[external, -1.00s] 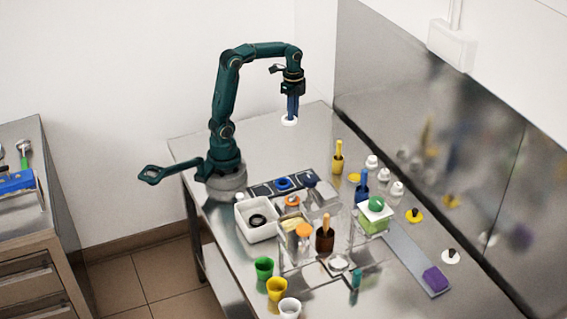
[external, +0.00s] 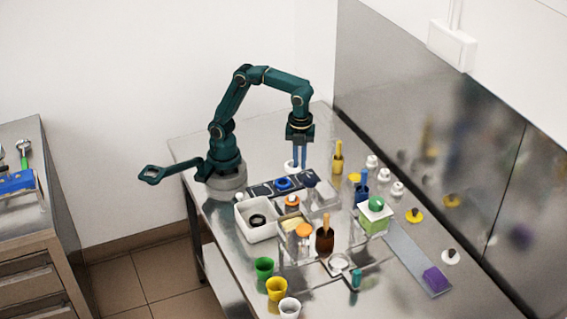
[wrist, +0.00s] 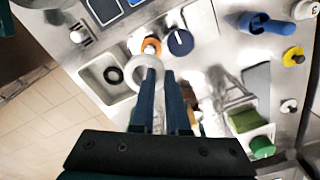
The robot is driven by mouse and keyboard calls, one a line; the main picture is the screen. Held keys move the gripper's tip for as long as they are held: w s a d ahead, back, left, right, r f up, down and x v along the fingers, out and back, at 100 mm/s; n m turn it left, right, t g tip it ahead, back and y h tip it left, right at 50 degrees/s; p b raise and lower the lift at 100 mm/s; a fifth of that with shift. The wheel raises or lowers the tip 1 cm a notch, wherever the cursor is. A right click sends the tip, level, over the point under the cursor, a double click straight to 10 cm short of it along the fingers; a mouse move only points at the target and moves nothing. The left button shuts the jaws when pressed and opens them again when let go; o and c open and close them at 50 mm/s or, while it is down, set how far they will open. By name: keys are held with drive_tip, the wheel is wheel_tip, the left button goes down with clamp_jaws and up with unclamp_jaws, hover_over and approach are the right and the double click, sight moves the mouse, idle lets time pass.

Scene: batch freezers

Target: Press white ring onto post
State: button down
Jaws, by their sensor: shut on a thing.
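My gripper (external: 299,164) points down with its blue fingers shut on the white ring (external: 289,166) by its rim. In the wrist view the ring (wrist: 131,76) hangs off the left of the fingertips (wrist: 160,72), its far side clear of them. The ring is held above the bench and is not seated on anything. Just beyond it in the wrist view is an orange ring (wrist: 151,40) around a short pale upright piece, perhaps the post; I cannot tell for sure. The orange ring also shows in the external view (external: 292,198).
A white tray (external: 242,222) with a black ring is close by. Bottles, a green-topped box (external: 372,222) and coloured cups (external: 265,268) crowd the front and right. The bench's back left is bare.

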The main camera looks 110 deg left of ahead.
sight(299, 170)
drive_tip(key=shift+d+f, duration=0.2)
drive_tip(key=shift+f, duration=5)
drive_tip(key=shift+s+f, duration=0.1)
drive_tip(key=shift+f, duration=0.8)
drive_tip(key=c, duration=0.7)
unclamp_jaws()
drive_tip(key=shift+d, duration=0.1)
drive_tip(key=shift+r, duration=0.55)
drive_tip(key=shift+c, duration=0.8)
drive_tip(key=shift+o, duration=1.4)
drive_tip(key=shift+r, duration=3.1)
